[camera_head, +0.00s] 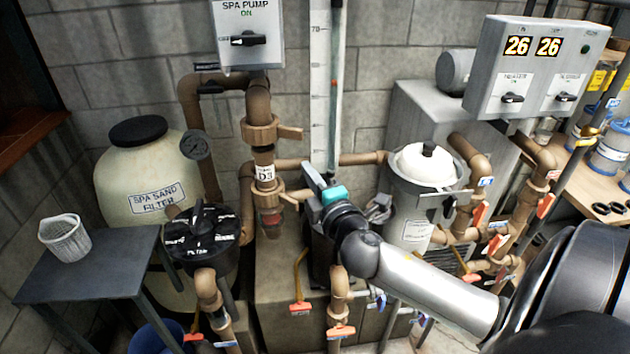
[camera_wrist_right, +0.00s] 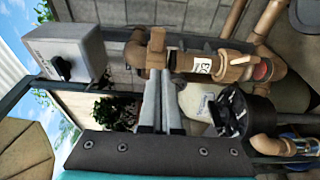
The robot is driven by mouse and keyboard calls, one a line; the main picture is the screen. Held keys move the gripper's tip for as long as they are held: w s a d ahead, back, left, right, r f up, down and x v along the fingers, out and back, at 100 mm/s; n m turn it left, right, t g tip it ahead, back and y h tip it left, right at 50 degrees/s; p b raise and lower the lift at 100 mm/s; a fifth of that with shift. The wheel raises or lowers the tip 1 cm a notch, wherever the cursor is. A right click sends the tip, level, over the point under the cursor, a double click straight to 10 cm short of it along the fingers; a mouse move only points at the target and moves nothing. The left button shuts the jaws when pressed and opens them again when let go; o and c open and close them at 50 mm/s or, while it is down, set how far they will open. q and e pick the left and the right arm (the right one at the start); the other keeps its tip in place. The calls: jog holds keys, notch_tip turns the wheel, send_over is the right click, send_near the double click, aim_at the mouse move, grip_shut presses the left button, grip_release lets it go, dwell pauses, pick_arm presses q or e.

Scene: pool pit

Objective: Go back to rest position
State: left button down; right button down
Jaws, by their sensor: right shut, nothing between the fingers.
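My right arm comes in from the right edge of the head view, and its gripper (camera_head: 308,171) is in front of the pipework near the middle. The right wrist view shows its two fingers (camera_wrist_right: 162,82) close together, shut with nothing held. They point toward the brown pipe and valve with the D3 tag (camera_head: 266,172), which also shows in the wrist view (camera_wrist_right: 205,64). Whether the fingers touch it cannot be told. My left gripper is in neither view.
The spa pump switch box (camera_head: 247,38) is above the valve. A spa sand filter (camera_head: 140,175) with a black multiport valve (camera_head: 202,238) is at left, beside a small table (camera_head: 85,268) with a white basket (camera_head: 65,238). A white-lidded strainer (camera_head: 425,168) and a display box (camera_head: 535,70) are at right.

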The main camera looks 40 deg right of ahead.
jog(key=s+f+m+g+y+b, duration=0.1)
jog(key=s+f+m+g+b, duration=0.3)
jog(key=f, duration=1)
jog(key=s+f+g, duration=0.2)
jog(key=s+f, duration=0.3)
jog(key=f, duration=0.9)
jog(key=s+f+m+g+y+b, duration=0.1)
jog(key=s+f+m+g+b, duration=0.3)
jog(key=f, duration=1)
jog(key=s+a+f+m+g+y+b, duration=0.1)
jog(key=s+a+f+g, duration=0.1)
jog(key=s+a+f, duration=0.3)
jog(key=s+a+f+m+g+y+b, duration=0.1)
jog(key=s+a+f, duration=0.4)
jog(key=s+f, duration=0.5)
jog(key=s+a+f+m+g+y+b, duration=0.1)
jog(key=s+a+f, duration=0.4)
jog(key=s, duration=0.8)
notch_tip(320, 180, down, 3)
jog(key=shift+r+m+g, duration=0.15)
jog(key=shift+m+g, duration=0.55)
jog(key=shift+g, duration=0.5)
jog(key=c, duration=1.5)
grip_release()
